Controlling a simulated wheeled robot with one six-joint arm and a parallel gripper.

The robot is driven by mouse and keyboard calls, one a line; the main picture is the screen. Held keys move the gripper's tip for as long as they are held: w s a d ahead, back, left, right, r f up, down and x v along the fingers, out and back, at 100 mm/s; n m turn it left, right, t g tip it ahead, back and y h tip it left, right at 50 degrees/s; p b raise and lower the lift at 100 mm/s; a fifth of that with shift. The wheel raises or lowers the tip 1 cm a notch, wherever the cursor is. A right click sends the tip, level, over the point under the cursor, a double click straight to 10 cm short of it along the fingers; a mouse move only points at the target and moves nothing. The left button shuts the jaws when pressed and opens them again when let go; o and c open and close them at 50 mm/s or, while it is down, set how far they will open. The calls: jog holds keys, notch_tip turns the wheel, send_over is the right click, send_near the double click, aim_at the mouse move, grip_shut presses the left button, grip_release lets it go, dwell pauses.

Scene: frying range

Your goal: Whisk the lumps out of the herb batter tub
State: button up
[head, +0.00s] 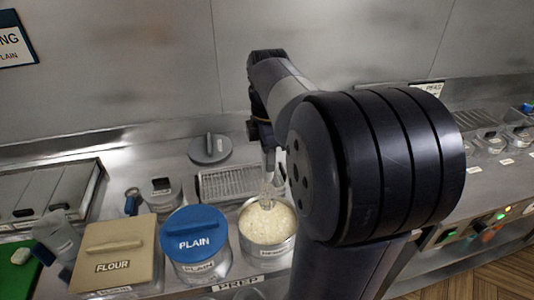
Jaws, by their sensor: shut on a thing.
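The open metal tub (252,248) stands at the front of the counter, holding pale, lumpy-looking batter (268,222). Its label is too small to read surely. My gripper (267,148) is above the tub's back side, partly hidden by my arm. It is shut on the whisk (268,192), which points down. The whisk's wire end is at the batter near the tub's back rim; how deep it sits I cannot tell.
A blue-lidded PLAIN tub (194,235) stands just left of the batter tub, then a beige FLOUR bin (114,252). A wire rack (225,184) and a grey round lid (210,148) lie behind. Control knobs (478,226) are at right.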

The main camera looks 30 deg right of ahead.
aim_at(268, 188)
notch_tip(268, 188, down, 4)
jog(key=b, duration=0.3)
jog(key=shift+f+b, duration=2)
jog(key=shift+f, duration=1.3)
